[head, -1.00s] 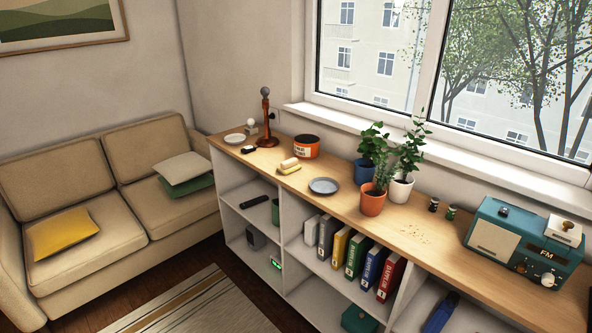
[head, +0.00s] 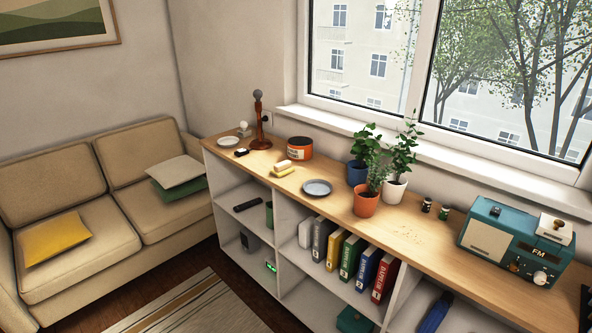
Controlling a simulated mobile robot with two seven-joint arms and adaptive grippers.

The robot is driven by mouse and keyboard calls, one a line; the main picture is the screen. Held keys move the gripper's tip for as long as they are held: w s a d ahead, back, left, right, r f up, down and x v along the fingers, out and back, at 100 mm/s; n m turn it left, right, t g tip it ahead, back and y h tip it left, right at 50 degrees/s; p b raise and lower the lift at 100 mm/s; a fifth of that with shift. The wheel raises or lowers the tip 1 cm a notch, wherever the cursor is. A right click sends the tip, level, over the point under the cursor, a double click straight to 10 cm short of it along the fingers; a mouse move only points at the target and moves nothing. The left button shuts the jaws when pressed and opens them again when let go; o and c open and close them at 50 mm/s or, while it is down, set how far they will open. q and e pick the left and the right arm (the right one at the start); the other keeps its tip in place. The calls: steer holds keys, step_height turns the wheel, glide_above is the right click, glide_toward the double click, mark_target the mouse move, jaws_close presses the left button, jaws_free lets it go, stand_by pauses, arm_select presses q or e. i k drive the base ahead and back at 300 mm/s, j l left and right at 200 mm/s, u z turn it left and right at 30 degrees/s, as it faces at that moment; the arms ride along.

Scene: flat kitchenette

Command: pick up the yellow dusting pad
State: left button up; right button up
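The yellow dusting pad (head: 284,172) appears to be the small pale-yellow item with a cream upper part, lying on the wooden top of the low shelf unit (head: 330,212). It sits left of the grey plate (head: 317,188) and in front of the orange tin (head: 299,148). Nothing is touching it from above. Neither of my grippers can be made out in the head view.
Potted plants (head: 366,205) stand right of the plate. Small crumbs (head: 408,232) lie beyond them, then two small jars and a teal radio (head: 488,240). A lamp stand (head: 260,120) and white saucer (head: 228,142) are at the left end. A dark, unclear thing (head: 587,308) shows at the right edge.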

mark_target(281, 169)
steer(key=i+j+z, duration=0.15)
steer(key=z, duration=0.35)
steer(key=i+j+z, duration=0.1)
steer(key=j+z, duration=0.35)
steer(key=i+j+z, duration=0.2)
steer(key=j, duration=0.2)
steer(key=j+z, duration=0.2)
steer(key=j, duration=0.2)
steer(key=j+z, duration=0.2)
steer(key=j, duration=1.7)
